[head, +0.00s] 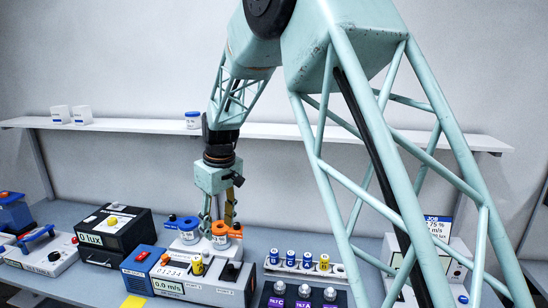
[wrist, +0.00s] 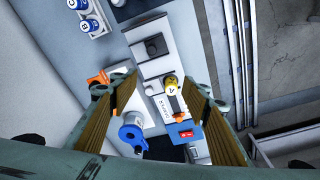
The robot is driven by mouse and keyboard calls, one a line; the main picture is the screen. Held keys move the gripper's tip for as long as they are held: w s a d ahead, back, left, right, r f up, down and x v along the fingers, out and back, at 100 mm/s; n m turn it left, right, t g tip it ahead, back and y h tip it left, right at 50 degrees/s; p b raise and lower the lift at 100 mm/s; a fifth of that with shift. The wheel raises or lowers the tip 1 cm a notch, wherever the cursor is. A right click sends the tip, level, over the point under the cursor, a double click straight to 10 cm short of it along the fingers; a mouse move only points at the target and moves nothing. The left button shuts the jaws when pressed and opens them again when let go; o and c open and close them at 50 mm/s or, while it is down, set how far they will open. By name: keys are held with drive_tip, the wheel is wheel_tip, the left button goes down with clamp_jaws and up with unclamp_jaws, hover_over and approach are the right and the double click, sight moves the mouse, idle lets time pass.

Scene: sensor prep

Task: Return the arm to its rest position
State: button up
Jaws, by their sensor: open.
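My arm spans the head view, bent at the elbow and reaching down to the bench. My gripper (head: 219,218) points down just above a white stand with a blue holder (head: 188,224) and an orange holder (head: 221,229). Its fingers are spread, with nothing seen gripped. In the wrist view my gripper (wrist: 161,92) shows both fingers wide apart at left and right. Whether a finger touches the holder cannot be told.
A blue-and-grey instrument box (head: 190,277) stands in front of the gripper. A black lux box (head: 113,235) is at left, a rack of small bottles (head: 307,264) at right. A wall shelf (head: 270,130) runs behind, bearing a jar (head: 193,120).

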drive_tip(key=s+d+r+m+b, duration=0.2)
drive_tip(key=s+d+r, duration=0.3)
drive_tip(key=s+d, duration=0.25)
drive_tip(key=s+d+r+m+t+b, duration=0.1)
drive_tip(key=s+d+r+b, duration=0.1)
drive_tip(key=s+d+r, duration=0.5)
drive_tip(key=s+d+r+m+b, duration=0.2)
drive_tip(key=s+d, duration=0.4)
drive_tip(key=d, duration=0.5)
drive_tip(key=s+d+f+m+b, duration=0.1)
drive_tip(key=s+d, duration=0.3)
drive_tip(key=s, duration=0.6)
drive_tip(key=s+d+f+m+t+b, duration=0.1)
drive_tip(key=s+d+f+m+b, duration=0.1)
drive_tip(key=s+d, duration=0.3)
drive_tip(key=s+d+f+m+h+b, duration=0.1)
drive_tip(key=s+d+f+m+b, duration=0.1)
drive_tip(key=s, duration=1.2)
drive_tip(key=shift+s+d+f+t, duration=0.4)
drive_tip(key=shift+d+f, duration=0.15)
drive_tip(key=shift+d, duration=0.65)
